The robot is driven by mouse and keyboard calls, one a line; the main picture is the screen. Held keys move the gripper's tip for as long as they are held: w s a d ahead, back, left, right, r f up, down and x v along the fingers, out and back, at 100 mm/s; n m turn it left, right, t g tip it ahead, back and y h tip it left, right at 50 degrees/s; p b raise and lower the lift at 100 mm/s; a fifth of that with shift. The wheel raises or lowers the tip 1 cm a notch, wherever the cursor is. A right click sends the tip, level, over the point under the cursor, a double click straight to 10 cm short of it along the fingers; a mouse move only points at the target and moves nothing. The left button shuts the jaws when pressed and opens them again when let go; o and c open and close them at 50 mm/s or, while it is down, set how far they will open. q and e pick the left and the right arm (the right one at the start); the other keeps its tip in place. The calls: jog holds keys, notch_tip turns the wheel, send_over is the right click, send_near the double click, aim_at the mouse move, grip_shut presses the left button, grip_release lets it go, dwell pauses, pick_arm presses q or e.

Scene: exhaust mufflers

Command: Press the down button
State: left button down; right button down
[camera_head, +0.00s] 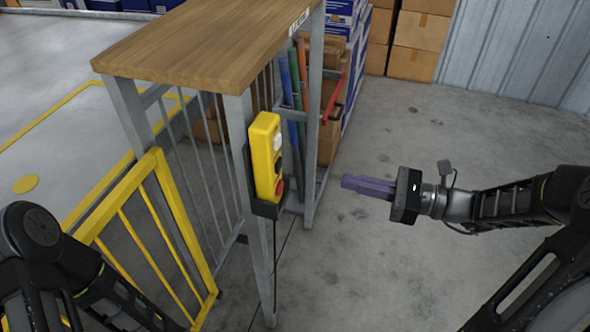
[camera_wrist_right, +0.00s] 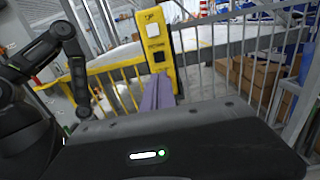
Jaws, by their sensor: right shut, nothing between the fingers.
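A yellow control box (camera_head: 263,150) hangs on the grey leg of a wood-topped table. It has a pale button (camera_head: 277,143) at the top, a dark one below it and a red one (camera_head: 280,187) at the bottom. In the right wrist view the box (camera_wrist_right: 153,18) shows a white button (camera_wrist_right: 152,30) above a black button (camera_wrist_right: 158,57); the red one is not visible there. My right gripper (camera_head: 345,182) is shut and empty, with purple fingers pointing left at the box's lower part, apart from it. Only my left arm shows at lower left; its gripper cannot be seen.
The wooden tabletop (camera_head: 205,45) is bare. A yellow railing (camera_head: 160,235) stands at left. A rack with a red handle (camera_head: 335,97) and coloured tubes is behind the box. Cardboard boxes (camera_head: 418,45) are stacked at the back. The floor (camera_head: 420,120) at right is clear.

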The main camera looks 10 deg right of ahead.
jog(key=a+b, duration=0.1)
jog(key=p, duration=0.3)
send_near(281, 165)
jog(key=x, duration=0.5)
jog(key=shift+w+a+r, duration=0.1)
jog(key=shift+a+r, duration=0.05)
jog(key=shift+a, duration=0.25)
jog(key=shift+w+a, duration=0.3)
jog(key=shift+a, duration=0.1)
